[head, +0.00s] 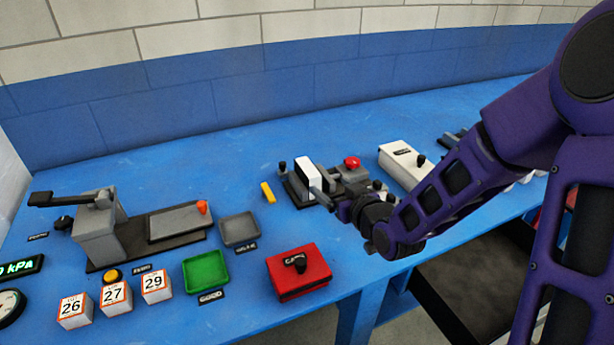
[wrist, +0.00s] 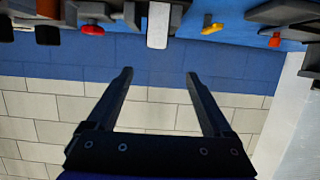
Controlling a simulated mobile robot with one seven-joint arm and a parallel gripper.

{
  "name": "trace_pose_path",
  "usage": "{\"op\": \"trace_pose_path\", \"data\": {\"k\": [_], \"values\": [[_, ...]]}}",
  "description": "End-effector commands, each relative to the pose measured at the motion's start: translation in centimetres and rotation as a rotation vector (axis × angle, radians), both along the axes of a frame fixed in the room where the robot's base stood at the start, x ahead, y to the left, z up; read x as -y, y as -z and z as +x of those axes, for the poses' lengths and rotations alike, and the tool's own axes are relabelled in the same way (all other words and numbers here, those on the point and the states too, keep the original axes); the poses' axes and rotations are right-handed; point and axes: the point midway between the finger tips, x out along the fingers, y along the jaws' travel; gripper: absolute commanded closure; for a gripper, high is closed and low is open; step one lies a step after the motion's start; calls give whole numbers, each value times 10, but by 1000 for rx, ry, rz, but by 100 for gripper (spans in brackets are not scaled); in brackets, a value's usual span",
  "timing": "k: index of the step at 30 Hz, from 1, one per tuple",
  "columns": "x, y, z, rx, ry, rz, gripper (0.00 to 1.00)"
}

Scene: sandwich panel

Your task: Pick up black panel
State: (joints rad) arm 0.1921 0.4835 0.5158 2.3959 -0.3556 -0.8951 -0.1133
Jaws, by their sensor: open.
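I cannot make out the black panel for sure. Small dark pieces (head: 455,136) lie at the far right of the bench, partly behind my arm. Dark blocks (wrist: 47,35) also show at the upper left of the wrist view. A white panel (head: 307,172) stands upright in a grey fixture at the bench's middle; it also shows at the top of the wrist view (wrist: 158,24). My gripper (wrist: 160,73) is open, with nothing between its fingers. In the head view my gripper (head: 325,199) is in front of the fixture and hides part of it.
A red button (head: 352,162) and a white box (head: 403,160) are right of the fixture. A red box (head: 298,272), green tray (head: 206,271), grey tray (head: 239,230) and lever press (head: 99,235) are to the left. A brick wall (head: 200,85) stands behind.

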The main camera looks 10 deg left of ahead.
Motion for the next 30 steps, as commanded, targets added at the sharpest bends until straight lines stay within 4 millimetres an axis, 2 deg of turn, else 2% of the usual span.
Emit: {"op": "trace_pose_path", "data": {"k": [12, 23, 30], "values": [[-51, 28, 67, 0, -2, 0, 15], [-67, 39, 93, -2, 0, -1, 15], [-83, 53, 122, -1, -1, 0, 15]]}}
